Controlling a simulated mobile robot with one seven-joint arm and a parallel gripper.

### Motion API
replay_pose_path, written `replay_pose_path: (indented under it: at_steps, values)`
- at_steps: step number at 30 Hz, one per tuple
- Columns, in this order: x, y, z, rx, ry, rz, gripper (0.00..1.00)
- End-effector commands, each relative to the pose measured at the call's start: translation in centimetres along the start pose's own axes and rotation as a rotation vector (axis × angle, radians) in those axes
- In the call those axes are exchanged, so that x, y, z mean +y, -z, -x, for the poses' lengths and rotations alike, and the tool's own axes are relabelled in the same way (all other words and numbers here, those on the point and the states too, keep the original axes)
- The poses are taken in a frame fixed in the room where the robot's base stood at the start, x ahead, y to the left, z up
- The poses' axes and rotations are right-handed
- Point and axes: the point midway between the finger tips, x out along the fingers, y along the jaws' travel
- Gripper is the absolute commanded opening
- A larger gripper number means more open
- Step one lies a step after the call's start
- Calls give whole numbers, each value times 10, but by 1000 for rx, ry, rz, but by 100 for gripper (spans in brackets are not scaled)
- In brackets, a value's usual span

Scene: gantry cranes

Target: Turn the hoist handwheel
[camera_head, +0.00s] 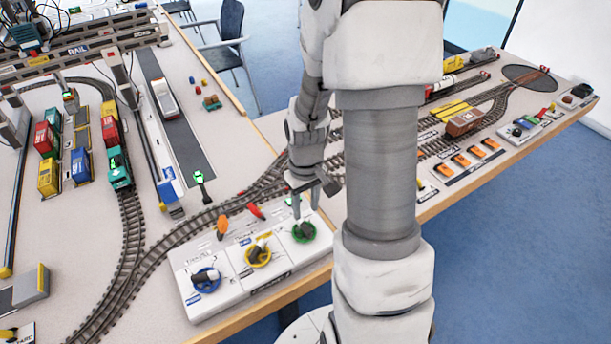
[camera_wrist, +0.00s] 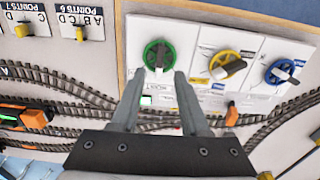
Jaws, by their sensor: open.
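A white control panel (camera_head: 227,281) carries three handwheels in a row: a blue one (camera_head: 207,280), a yellow one (camera_head: 258,254) and a green one (camera_head: 304,231). Each has a dark knob or grip across it. In the wrist view the green wheel (camera_wrist: 159,55) has small lettering below it that seems to read HOIST. My gripper (camera_head: 294,209) is open and empty, pointing down just beside the green wheel. In the wrist view its two fingers (camera_wrist: 155,76) reach toward the green wheel, with the wheel lying beyond and between the tips. I cannot tell whether they touch it.
Orange (camera_head: 222,227) and red (camera_head: 255,211) levers stand behind the wheels. The yellow wheel (camera_wrist: 227,65) is close beside the green one. Train tracks run just behind the panel. A small green signal (camera_head: 199,177) stands further left. The table's wooden edge (camera_head: 262,303) runs in front.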

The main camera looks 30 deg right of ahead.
Motion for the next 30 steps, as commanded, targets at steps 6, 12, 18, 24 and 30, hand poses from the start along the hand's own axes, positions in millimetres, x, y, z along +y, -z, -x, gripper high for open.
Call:
replay_pose_path:
  at_steps: [6, 12, 18, 24, 30]
  values:
    - [0, 1, 53, 5, -2, -1, 45]
    - [0, 0, 86, 2, -1, 0, 45]
    - [0, 0, 98, 1, 0, -1, 45]
    - [0, 0, 98, 0, 1, -1, 45]
    - [-2, 1, 97, 0, 0, -25, 70]
